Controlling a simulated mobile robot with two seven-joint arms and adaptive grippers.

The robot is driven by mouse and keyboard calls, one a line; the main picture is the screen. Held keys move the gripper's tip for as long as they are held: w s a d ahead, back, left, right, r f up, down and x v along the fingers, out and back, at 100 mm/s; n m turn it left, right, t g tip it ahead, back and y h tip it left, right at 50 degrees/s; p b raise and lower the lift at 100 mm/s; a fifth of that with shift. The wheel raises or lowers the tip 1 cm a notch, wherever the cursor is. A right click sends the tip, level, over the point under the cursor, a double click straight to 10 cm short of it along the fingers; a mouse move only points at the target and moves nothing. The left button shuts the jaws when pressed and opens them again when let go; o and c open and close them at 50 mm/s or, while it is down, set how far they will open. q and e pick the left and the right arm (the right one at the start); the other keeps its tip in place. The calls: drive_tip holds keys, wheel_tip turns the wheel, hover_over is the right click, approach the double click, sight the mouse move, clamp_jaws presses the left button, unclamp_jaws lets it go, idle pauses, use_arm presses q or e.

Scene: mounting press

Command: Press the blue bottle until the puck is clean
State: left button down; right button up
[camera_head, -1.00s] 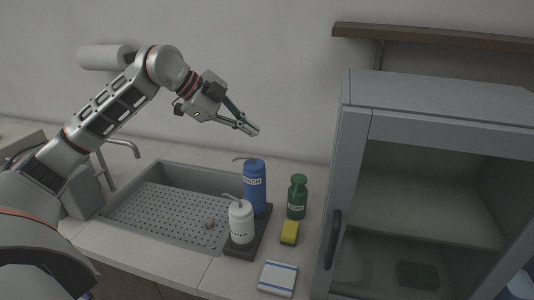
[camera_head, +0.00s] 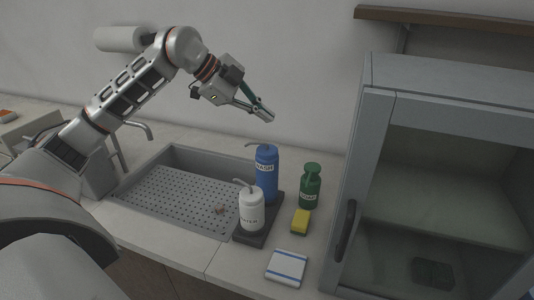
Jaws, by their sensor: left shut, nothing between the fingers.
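The blue bottle (camera_head: 266,173), labelled WASH, stands upright on a dark tray (camera_head: 248,239) at the sink's right side. Its pump nozzle points left. My left gripper (camera_head: 267,115) is shut and empty, above the blue bottle and apart from it, tilted down to the right. A small brownish piece (camera_head: 221,211), perhaps the puck, lies on the perforated sink plate (camera_head: 178,201); its state is too small to tell. My right gripper is not in view.
A white WATER bottle (camera_head: 250,212) stands in front of the blue one. A green bottle (camera_head: 310,187), a yellow sponge (camera_head: 300,222) and a blue-striped white cloth (camera_head: 287,267) are to the right. A grey cabinet (camera_head: 377,145) bounds the right side. A faucet (camera_head: 140,126) rises behind the sink.

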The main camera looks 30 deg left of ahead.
sight(276, 148)
use_arm(q)
wheel_tip(276, 148, down, 3)
drive_tip(key=shift+f+b, duration=0.1)
drive_tip(key=shift+b, duration=0.9)
wheel_tip(276, 148, down, 4)
drive_tip(key=b, duration=0.3)
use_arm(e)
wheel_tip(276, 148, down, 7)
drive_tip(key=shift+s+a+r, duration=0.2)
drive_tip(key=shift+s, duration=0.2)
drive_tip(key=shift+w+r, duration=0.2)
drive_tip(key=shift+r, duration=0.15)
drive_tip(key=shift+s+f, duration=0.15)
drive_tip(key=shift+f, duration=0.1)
use_arm(q)
drive_tip(key=shift+f, duration=0.3)
